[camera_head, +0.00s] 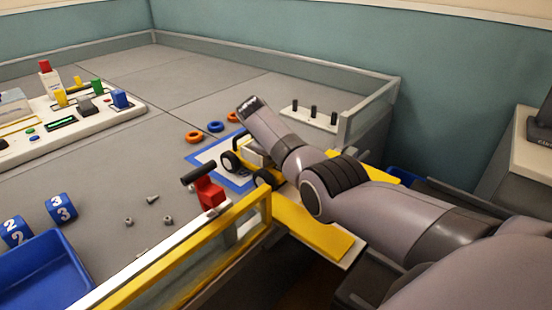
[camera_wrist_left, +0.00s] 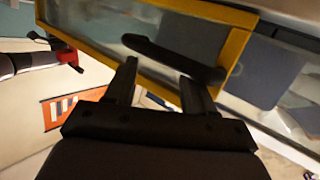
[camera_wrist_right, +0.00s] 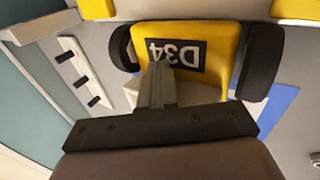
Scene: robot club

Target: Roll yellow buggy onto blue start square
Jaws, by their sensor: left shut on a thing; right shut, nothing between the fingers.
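The yellow buggy (camera_head: 238,147), with black wheels, is at the right side of the blue-outlined start square (camera_head: 199,158), partly hidden by my right arm. How much of it is on the square is unclear. The right wrist view shows its yellow end (camera_wrist_right: 215,42) with the D34 plate. My right gripper (camera_wrist_right: 158,68) is shut and empty, its fingertips at the plate; I cannot tell whether they touch. My left gripper (camera_wrist_left: 160,72) is shut on a black handle (camera_wrist_left: 172,58) on the yellow-framed clear gate (camera_wrist_left: 238,45). It is out of the head view.
A red clamp (camera_head: 208,190) stands on the near wall beside the gate (camera_head: 262,203). A yellow ledge (camera_head: 312,232) lies outside the gap. Rings (camera_head: 215,127) and a white peg strip (camera_head: 308,118) lie beyond the buggy. Loose bolts (camera_head: 152,199) and a blue tray (camera_head: 45,272) are left.

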